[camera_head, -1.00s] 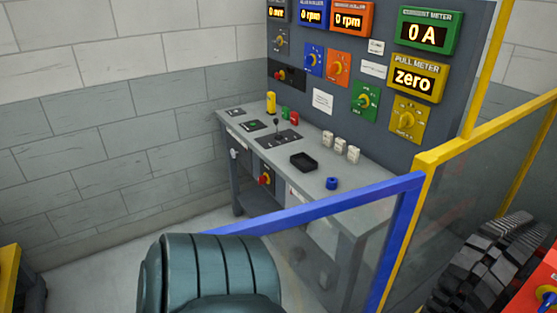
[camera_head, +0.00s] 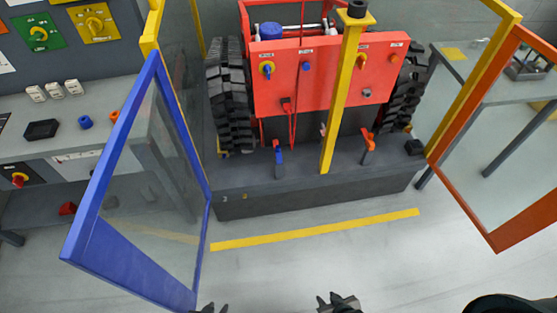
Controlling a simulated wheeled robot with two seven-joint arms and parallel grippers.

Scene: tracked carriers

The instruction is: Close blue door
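The blue door (camera_head: 84,216) is a blue-framed glass panel at the left. It stands open, swung out from the yellow-framed enclosure toward me, with its far edge along the yellow post (camera_head: 150,36). My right gripper (camera_head: 338,302) is also at the bottom edge, further right, over the floor. Most of both grippers is cut off, so their opening is unclear.
An orange-framed door (camera_head: 478,218) stands open at the right. Between the doors is a red machine (camera_head: 320,86) with black tracks on a grey platform (camera_head: 310,198). A yellow floor strip (camera_head: 316,229) lies before it. A grey workbench (camera_head: 70,140) stands behind the blue door. The middle floor is clear.

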